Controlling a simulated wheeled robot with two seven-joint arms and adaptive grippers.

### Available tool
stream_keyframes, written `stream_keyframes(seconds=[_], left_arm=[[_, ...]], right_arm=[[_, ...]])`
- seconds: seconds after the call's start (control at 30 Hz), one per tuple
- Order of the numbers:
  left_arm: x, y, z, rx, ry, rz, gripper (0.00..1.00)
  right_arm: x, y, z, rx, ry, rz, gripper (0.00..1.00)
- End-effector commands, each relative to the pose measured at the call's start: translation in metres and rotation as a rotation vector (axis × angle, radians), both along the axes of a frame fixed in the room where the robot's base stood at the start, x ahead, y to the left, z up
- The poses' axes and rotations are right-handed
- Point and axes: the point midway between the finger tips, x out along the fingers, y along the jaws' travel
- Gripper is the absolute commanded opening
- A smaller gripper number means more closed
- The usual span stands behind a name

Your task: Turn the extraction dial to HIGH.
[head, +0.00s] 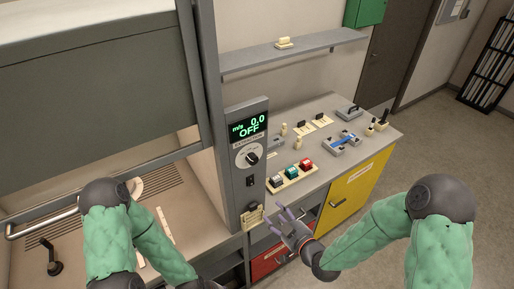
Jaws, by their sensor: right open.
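The extraction dial (252,158) is a black knob on a pale round plate. It sits on the grey control panel (228,187) on the post of the fume cupboard, and labels around it are too small to read. The display (248,125) above it shows 0.0 m/s and OFF in green. My right gripper (282,218) is open and empty, below and to the right of the dial, apart from it, in front of the bench drawers. My left arm reaches down past the bottom edge, and its gripper is out of view.
A black switch (250,181) and a beige holder (252,217) are below the dial. A tray with several coloured-top blocks (291,175) stands close right on the bench (340,172). The cupboard's sash handle (60,220) runs at left.

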Motion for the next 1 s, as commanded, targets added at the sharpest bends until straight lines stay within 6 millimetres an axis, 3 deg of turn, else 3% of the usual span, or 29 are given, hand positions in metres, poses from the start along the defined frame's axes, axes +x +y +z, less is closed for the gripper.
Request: stream_keyframes(seconds=[0.03, 0.1, 0.2, 0.33, 0.47, 0.67, 1.0], left_arm=[[0.000, 0.000, 0.023, 0.000, 0.000, 0.000, 0.50], [0.000, 0.000, 0.038, 0.000, 0.000, 0.000, 0.50], [0.000, 0.000, 0.056, 0.000, 0.000, 0.000, 0.50], [0.000, 0.000, 0.071, 0.000, 0.000, 0.000, 0.50], [0.000, 0.000, 0.076, 0.000, 0.000, 0.000, 0.50], [0.000, 0.000, 0.079, 0.000, 0.000, 0.000, 0.50], [0.000, 0.000, 0.094, 0.000, 0.000, 0.000, 0.50]], right_arm=[[0.001, 0.001, 0.036, -0.003, -0.051, 0.010, 0.58], [0.002, 0.003, 0.067, -0.006, -0.116, 0.022, 0.58], [0.001, 0.006, 0.105, -0.009, -0.199, 0.038, 0.58], [-0.001, 0.008, 0.138, -0.011, -0.273, 0.051, 0.58], [-0.001, 0.009, 0.151, -0.012, -0.309, 0.057, 0.58], [0.008, 0.016, 0.153, -0.012, -0.316, 0.061, 0.58], [0.052, 0.041, 0.153, -0.012, -0.314, 0.060, 0.58]])
